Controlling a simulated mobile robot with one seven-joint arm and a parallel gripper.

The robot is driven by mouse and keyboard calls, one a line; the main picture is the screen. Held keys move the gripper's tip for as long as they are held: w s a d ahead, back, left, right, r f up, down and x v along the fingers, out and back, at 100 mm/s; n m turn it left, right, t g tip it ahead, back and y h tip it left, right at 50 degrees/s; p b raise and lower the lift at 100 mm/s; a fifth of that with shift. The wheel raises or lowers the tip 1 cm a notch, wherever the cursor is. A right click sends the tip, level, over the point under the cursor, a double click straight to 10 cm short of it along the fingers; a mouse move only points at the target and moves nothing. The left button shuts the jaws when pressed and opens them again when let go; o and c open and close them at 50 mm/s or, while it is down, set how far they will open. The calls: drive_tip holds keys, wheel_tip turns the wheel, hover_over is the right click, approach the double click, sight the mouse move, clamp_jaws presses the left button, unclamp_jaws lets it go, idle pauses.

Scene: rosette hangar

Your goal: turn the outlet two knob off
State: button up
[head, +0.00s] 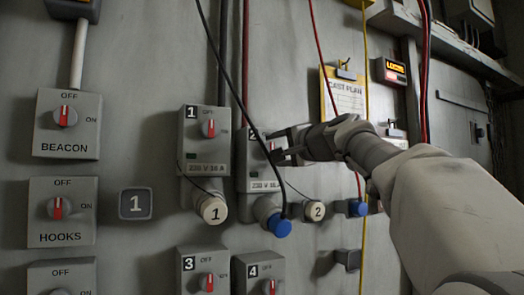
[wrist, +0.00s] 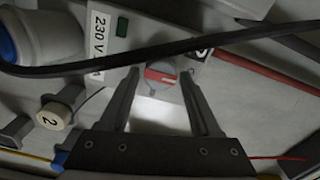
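The bar runs roughly along the box's length; the OFF and ON marks are not readable here. A sliver of the red bar shows in the head view. My gripper (wrist: 160,78) is open, with one fingertip on each side of the knob; contact cannot be told. It also shows in the head view (head: 277,148) at the box's right side. A blue plug (head: 279,225) sits in the outlet.
A black cable (head: 231,85) hangs across the outlet two box and crosses close to the fingertips in the wrist view. Outlet one (head: 205,145) is close on the left, outlet four (head: 260,278) below. A cap marked 2 (head: 315,210) hangs at the right.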

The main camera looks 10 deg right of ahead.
drive_tip(key=shift+o, duration=1)
drive_tip(key=shift+s, duration=0.1)
drive_tip(key=b+v, duration=0.2)
drive_tip(key=v, duration=1.5)
drive_tip(key=shift+b, duration=0.4)
drive_tip(key=shift+r, duration=0.1)
drive_tip(key=s+a+f+n+g+p, duration=0.1)
drive_tip(key=a+f+n+g, duration=0.1)
drive_tip(key=f, duration=0.5)
drive_tip(key=s+a+f+n+g+p, duration=0.1)
drive_tip(key=s+a+f+g, duration=0.1)
drive_tip(key=f, duration=0.4)
drive_tip(key=s+f+n+g+h+p, duration=0.1)
drive_tip(key=s+f+n+g+h, duration=0.1)
drive_tip(key=s+f, duration=0.3)
drive_tip(key=s+a+f+n+g+h+p, duration=0.1)
drive_tip(key=s+f+n+g, duration=0.2)
drive_tip(key=f, duration=1.1)
drive_tip(key=s+a+f+n+g+h+p, duration=0.1)
drive_tip(key=s+f+n+g+h, duration=0.1)
drive_tip(key=s+f+n, duration=0.2)
drive_tip(key=s+f, duration=0.3)
drive_tip(key=f, duration=0.2)
drive_tip(key=shift+s+f+g+h, duration=0.3)
drive_tip(key=shift+f, duration=0.05)
